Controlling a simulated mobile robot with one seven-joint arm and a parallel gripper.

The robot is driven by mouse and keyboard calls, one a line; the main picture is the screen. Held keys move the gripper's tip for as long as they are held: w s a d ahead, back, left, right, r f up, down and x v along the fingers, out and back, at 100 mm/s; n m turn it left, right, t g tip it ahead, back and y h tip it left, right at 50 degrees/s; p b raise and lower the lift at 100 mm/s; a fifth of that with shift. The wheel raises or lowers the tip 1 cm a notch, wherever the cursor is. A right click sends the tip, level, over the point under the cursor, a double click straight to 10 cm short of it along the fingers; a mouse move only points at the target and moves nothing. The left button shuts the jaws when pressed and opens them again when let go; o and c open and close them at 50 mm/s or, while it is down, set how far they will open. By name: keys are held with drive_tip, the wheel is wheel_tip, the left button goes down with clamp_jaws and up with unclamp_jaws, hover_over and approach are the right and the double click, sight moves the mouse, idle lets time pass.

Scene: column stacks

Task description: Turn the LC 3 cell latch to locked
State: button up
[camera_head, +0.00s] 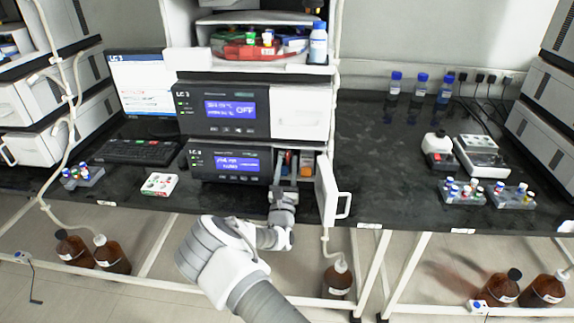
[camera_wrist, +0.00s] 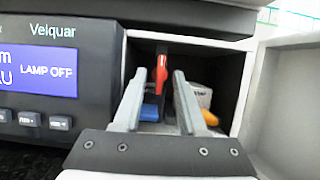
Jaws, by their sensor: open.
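The LC 3 stack stands in the middle of the bench. Its lower module (camera_head: 232,163) has an open compartment at its right side. In the wrist view, a red latch lever (camera_wrist: 162,67) points upward inside the compartment, on a dark mount. A blue part (camera_wrist: 150,111), an orange-tipped part (camera_wrist: 210,118) and a pale block (camera_wrist: 202,97) sit around and behind it, partly hidden by my fingers. My gripper (camera_wrist: 159,76) is open, its two fingers at the compartment mouth with the red lever showing between them; contact cannot be told. My gripper (camera_head: 284,168) also shows in the head view.
The compartment's white door (camera_head: 327,190) stands open to the right of my gripper, its handle outward. A white box (camera_head: 160,184) and a vial rack (camera_head: 82,177) lie left. Vial racks (camera_head: 462,192) and small devices stand right. Bench between door and racks is clear.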

drive_tip(key=p+v, duration=0.1)
drive_tip(key=v, duration=1.6)
drive_tip(key=shift+s+f+p, duration=0.15)
drive_tip(key=shift+s+p, duration=0.05)
drive_tip(key=shift+p, duration=0.1)
